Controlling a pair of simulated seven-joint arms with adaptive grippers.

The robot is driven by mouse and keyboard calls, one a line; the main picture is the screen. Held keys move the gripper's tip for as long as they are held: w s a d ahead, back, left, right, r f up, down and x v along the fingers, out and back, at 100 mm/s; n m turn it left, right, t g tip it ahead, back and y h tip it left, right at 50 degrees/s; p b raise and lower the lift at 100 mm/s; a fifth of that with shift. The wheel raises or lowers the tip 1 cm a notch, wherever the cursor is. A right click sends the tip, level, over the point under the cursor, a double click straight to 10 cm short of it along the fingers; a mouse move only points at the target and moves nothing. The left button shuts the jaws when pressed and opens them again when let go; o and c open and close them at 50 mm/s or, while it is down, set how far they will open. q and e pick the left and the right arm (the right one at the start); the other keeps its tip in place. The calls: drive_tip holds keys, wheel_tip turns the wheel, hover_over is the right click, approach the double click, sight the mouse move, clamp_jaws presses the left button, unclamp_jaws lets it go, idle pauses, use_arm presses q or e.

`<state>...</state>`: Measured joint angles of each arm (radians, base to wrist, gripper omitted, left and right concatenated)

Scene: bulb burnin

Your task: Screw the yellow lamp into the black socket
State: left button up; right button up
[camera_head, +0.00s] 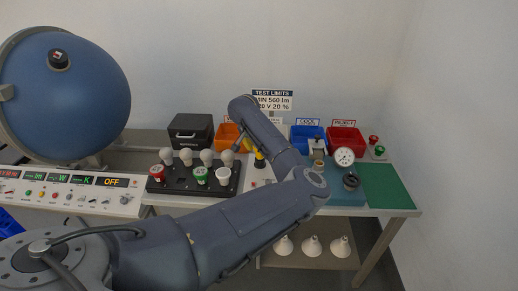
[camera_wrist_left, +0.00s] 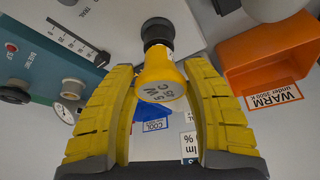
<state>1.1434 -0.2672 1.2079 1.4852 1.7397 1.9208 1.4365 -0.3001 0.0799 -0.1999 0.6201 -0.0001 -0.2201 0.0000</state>
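The yellow lamp (camera_wrist_left: 160,75) is between the two yellow fingers of my left gripper (camera_wrist_left: 160,72) in the left wrist view. A ribbed black round part (camera_wrist_left: 157,31), which looks like the black socket, is at the lamp's far end. I cannot tell whether they are screwed together. In the head view the lamp shows as a small yellow shape (camera_head: 258,155) above something black, partly hidden by my left arm. My right gripper is not in view.
A black tray (camera_head: 180,188) of bulbs stands left of the lamp. Orange (camera_head: 226,136), blue (camera_head: 298,139) and red (camera_head: 346,141) bins stand behind. A teal fixture with a gauge (camera_head: 344,156) and a clear green mat (camera_head: 388,187) are to the right.

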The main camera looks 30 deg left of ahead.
use_arm(q)
drive_tip(key=c, duration=0.3)
drive_tip(key=m+h, duration=0.1)
drive_tip(key=m, duration=0.1)
drive_tip(key=m+h, duration=0.1)
drive_tip(key=m, duration=0.2)
drive_tip(key=shift+w+a, duration=0.15)
drive_tip(key=shift+c, duration=0.2)
drive_tip(key=m+g+h, duration=0.1)
drive_tip(key=m, duration=0.5)
drive_tip(key=shift+w+g+h, duration=0.2)
drive_tip(key=shift+g+h, duration=0.2)
drive_tip(key=m+g, duration=0.1)
drive_tip(key=m, duration=0.2)
drive_tip(key=m+g, duration=0.1)
drive_tip(key=m, duration=0.1)
drive_tip(key=shift+w+m+h, duration=0.15)
drive_tip(key=shift+m+h, duration=0.25)
drive_tip(key=m, duration=0.2)
drive_tip(key=m+g, duration=0.1)
drive_tip(key=m, duration=0.1)
drive_tip(key=m+g, duration=0.1)
drive_tip(key=m, duration=0.1)
drive_tip(key=shift+w+a+y, duration=0.1)
drive_tip(key=shift+a+y, duration=0.15)
drive_tip(key=shift+y, duration=0.05)
drive_tip(key=o, duration=1)
drive_tip(key=shift+g, duration=0.3)
